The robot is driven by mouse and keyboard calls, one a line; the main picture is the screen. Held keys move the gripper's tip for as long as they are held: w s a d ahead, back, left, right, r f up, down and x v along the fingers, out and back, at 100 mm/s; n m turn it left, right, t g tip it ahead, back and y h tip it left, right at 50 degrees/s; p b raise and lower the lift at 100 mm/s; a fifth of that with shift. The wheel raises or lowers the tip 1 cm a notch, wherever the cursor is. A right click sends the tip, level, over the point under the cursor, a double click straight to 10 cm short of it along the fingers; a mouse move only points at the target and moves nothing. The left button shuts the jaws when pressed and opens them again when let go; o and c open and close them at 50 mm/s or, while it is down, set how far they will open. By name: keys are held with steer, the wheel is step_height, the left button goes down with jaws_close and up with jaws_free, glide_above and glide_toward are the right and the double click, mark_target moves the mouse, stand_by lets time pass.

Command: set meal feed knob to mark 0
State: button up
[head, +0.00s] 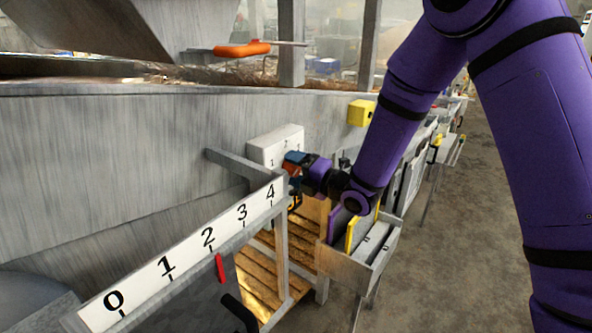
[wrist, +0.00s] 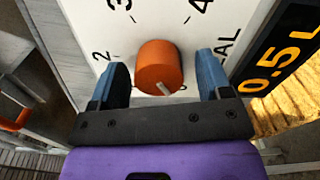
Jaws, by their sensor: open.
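The orange round knob (wrist: 159,64) stands out from a white dial panel (wrist: 125,12) in the wrist view. The numerals 2, 3 and 4 show around it, and the letters "AL" lie to its right. A short white line on the knob's face points toward the bottom of the picture; the mark it meets is hidden. My gripper (wrist: 162,68) has its two blue fingers apart, one on each side of the knob, with small gaps. In the head view, my gripper (head: 295,160) is at the front of the white box (head: 266,150), largely covering the knob.
A front rail with a 0 to 4 scale (head: 188,250) carries a red pointer (head: 220,268) near 2. An orange-handled tool (head: 242,49) lies above the trough. A yellow box (head: 361,113) is on the wall beyond my gripper. Open floor lies to the right.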

steer(key=v, duration=1)
steer(key=shift+s+d, duration=0.25)
steer(key=shift+d, duration=0.05)
steer(key=d+r+m+t+h, duration=0.1)
steer(key=d+r+m+h, duration=0.95)
steer(key=d+m, duration=0.25)
steer(key=s+d+r+m+g+h, duration=0.2)
steer(key=s+d+r+m, duration=0.15)
steer(key=s+m, duration=0.3)
steer(key=s+d+r+m+g+h, duration=0.1)
steer(key=s+d+r+m+h, duration=0.15)
steer(key=s+d+m, duration=0.35)
steer(key=s+a+r+m+g, duration=0.1)
steer(key=s+m+g, duration=0.2)
steer(key=s, duration=1.2)
steer(key=shift+a+r+m+g+y, duration=0.4)
steer(key=shift+m, duration=0.75)
